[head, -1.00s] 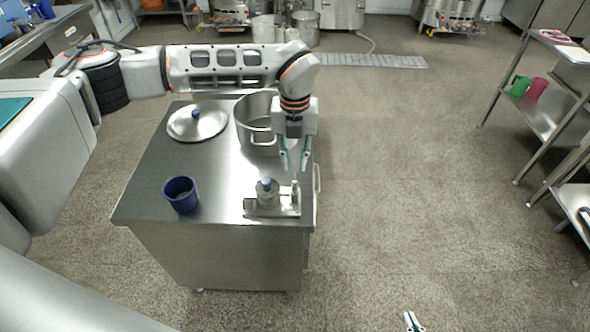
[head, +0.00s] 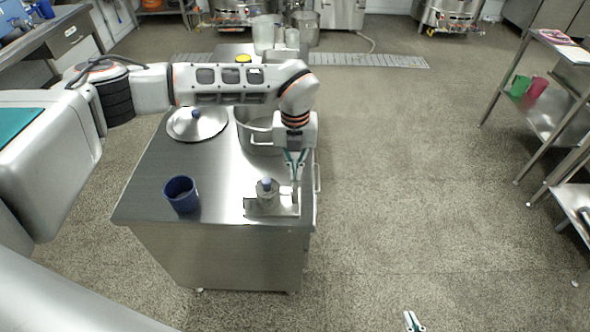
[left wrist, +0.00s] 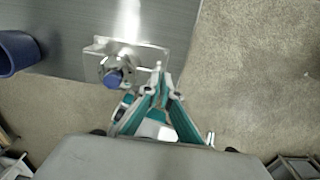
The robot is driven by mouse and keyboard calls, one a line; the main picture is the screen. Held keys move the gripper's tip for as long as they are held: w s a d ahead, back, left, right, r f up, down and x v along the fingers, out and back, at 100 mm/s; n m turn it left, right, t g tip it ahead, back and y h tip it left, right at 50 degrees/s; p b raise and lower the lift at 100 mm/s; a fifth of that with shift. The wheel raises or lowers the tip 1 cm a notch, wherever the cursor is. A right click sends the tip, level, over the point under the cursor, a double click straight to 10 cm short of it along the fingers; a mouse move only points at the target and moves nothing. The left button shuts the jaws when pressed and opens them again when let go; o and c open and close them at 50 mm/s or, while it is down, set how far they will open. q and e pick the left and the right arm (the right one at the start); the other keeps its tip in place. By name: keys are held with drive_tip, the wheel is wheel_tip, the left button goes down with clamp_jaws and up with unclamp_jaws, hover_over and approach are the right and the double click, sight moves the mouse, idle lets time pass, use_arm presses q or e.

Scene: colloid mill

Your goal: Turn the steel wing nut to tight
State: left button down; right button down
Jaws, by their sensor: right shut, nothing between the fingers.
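The small steel fixture (head: 258,207) sits at the front right corner of the steel cabinet top and also shows in the left wrist view (left wrist: 150,52). It carries a round part with a blue knob (head: 267,182). An upright steel piece at its right end, apparently the wing nut (left wrist: 158,66), is small and partly hidden by my fingers. My left gripper (head: 297,177) points down right over that piece, its fingertips drawn close together. I cannot tell whether they touch or grip it. My right gripper (head: 411,322) is shut and empty at the bottom edge, over the floor.
A blue cup (head: 181,195) stands left of the fixture. A steel pot (head: 245,140) and a lid (head: 197,124) with a blue knob are farther back on the cabinet top. A steel shelf (head: 545,125) with green and red cups stands far right. The floor between is clear.

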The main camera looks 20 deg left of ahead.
use_arm(q)
drive_tip(key=shift+s, duration=0.1)
drive_tip(key=shift+s+d+m+p, duration=0.2)
drive_tip(key=shift+d+m+p, duration=0.25)
drive_tip(key=shift+m, duration=2.5)
drive_tip(key=shift+s+d+m+p, duration=0.25)
drive_tip(key=shift+m+p, duration=0.35)
drive_tip(key=shift+m, duration=2.4)
drive_tip(key=shift+s+d+m+p, duration=0.15)
drive_tip(key=shift+d+m+p, duration=0.3)
drive_tip(key=shift+m, duration=2.5)
drive_tip(key=shift+a, duration=0.1)
drive_tip(key=c, duration=2.3)
unclamp_jaws()
drive_tip(key=shift+c, duration=0.2)
